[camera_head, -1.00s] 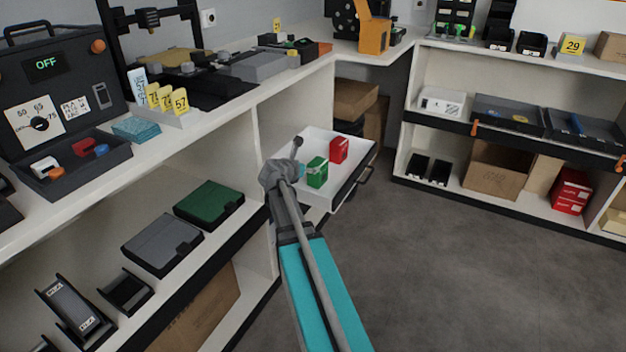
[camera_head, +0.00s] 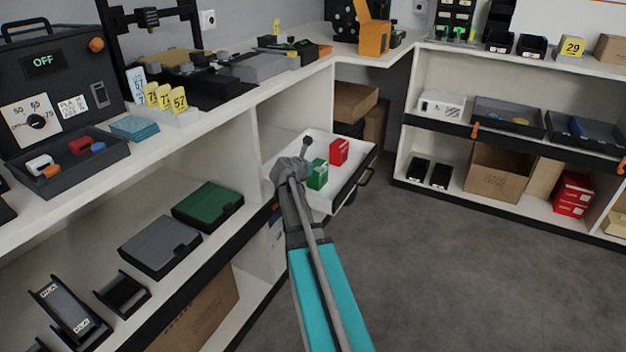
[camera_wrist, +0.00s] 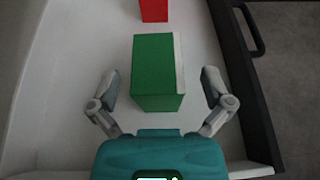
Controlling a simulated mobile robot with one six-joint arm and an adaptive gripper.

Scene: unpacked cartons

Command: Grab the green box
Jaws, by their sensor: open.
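The green box (camera_head: 317,174) stands in the open white drawer (camera_head: 350,184), in front of a red box (camera_head: 339,151). In the wrist view the green box (camera_wrist: 154,72) lies between and ahead of my open fingers, with its near end between the fingertips. My gripper (camera_wrist: 160,88) has a finger on each side of it, and a gap shows on both sides. The red box (camera_wrist: 154,10) is beyond it at the top edge. In the head view my wrist and arm hide my fingers and part of the drawer.
The drawer's dark front panel (camera_wrist: 241,80) with a handle runs along the right in the wrist view. White shelving (camera_head: 262,110) stands at the drawer's left. Open grey floor (camera_head: 450,270) lies to the right.

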